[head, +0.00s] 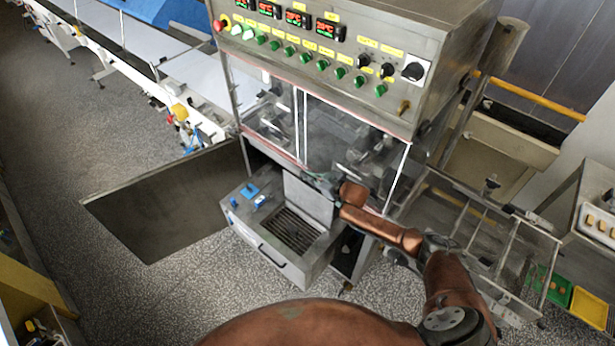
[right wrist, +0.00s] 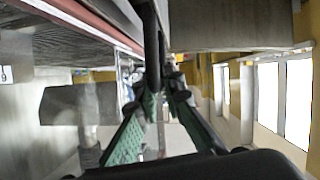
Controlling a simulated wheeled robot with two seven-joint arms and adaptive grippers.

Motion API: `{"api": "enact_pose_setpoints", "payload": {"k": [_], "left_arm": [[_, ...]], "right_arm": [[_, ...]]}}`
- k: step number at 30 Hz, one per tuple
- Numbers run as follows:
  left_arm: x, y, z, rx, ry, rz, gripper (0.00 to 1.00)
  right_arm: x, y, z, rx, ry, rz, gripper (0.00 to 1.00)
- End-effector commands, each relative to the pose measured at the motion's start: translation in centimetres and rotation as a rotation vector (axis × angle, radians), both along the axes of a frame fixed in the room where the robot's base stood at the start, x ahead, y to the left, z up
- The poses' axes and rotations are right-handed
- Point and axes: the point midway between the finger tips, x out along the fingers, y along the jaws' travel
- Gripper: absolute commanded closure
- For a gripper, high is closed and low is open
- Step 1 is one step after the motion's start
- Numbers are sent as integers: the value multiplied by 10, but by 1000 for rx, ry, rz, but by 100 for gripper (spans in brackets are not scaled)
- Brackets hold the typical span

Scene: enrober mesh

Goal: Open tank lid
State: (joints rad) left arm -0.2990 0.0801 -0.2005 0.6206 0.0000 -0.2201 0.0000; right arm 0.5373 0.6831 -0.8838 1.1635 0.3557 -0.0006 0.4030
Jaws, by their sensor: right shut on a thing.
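The tank (head: 283,262) is a steel box low at the front of the machine, with a dark grille (head: 294,231) showing in its opening. The tank lid (head: 307,198) is a flat grey plate standing steeply raised at the back of that opening. My right gripper (head: 327,182) is at the lid's upper right edge, partly hidden by my wrist. In the right wrist view, the green fingers of my right gripper (right wrist: 164,82) close in around a thin dark edge (right wrist: 152,55), which appears to be the lid. My left gripper does not show.
The steel machine with a control panel (head: 320,50) and clear doors (head: 345,145) stands right above the tank. An open panel (head: 165,205) sticks out to the left. A wheeled steel frame (head: 490,235) stands to the right. Speckled floor in front is clear.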

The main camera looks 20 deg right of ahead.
Motion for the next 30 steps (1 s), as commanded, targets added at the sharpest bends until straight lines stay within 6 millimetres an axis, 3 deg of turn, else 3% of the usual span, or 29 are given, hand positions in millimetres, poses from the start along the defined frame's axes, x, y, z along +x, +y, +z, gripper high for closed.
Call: {"api": "enact_pose_setpoints", "payload": {"k": [1, 2, 9, 22, 30], "left_arm": [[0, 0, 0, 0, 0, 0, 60], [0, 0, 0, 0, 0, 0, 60], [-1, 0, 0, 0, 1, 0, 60], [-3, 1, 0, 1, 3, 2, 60], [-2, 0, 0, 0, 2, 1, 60]], "right_arm": [[-2, -1, -5, -2, 8, -2, 100], [-2, -1, -5, -2, 8, -2, 91], [-2, -1, -3, -2, 5, -1, 75], [-10, -5, 0, -2, 5, -1, 74], [-60, -30, 0, -1, 7, -3, 74]]}}
